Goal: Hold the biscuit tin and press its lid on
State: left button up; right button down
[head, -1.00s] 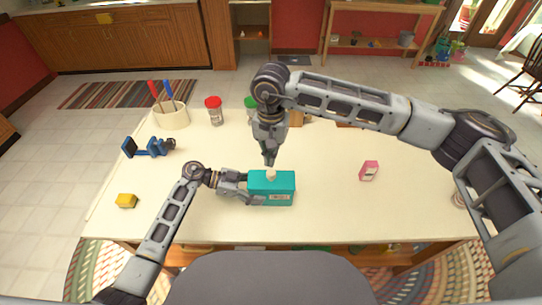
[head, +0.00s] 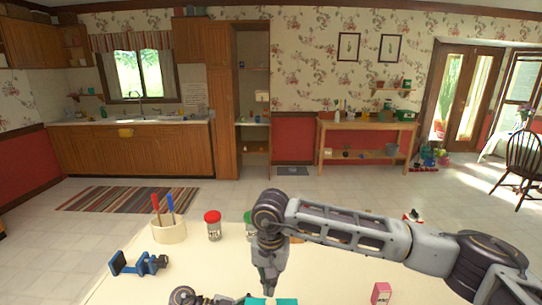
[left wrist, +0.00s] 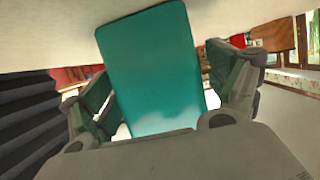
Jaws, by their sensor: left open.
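The teal box-shaped biscuit tin (head: 287,301) shows only as a strip at the bottom edge of the head view. In the left wrist view the tin (left wrist: 150,60) fills the middle, standing between the two fingers of my left gripper (left wrist: 160,92). That gripper is open, with a finger on either side of the tin; I cannot tell whether they touch it. My right gripper (head: 269,287) points down just above the tin's top, its fingers together. The lid is mostly out of view, and how it sits cannot be told.
A cup with red and blue-handled tools (head: 170,232), a blue clamp-like thing (head: 138,264) and a red-lidded jar (head: 213,226) stand on the left of the cream table. A green-lidded jar is partly behind my right arm. A pink box (head: 381,293) lies right.

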pick_arm(q)
jog(key=shift+v, duration=5.95)
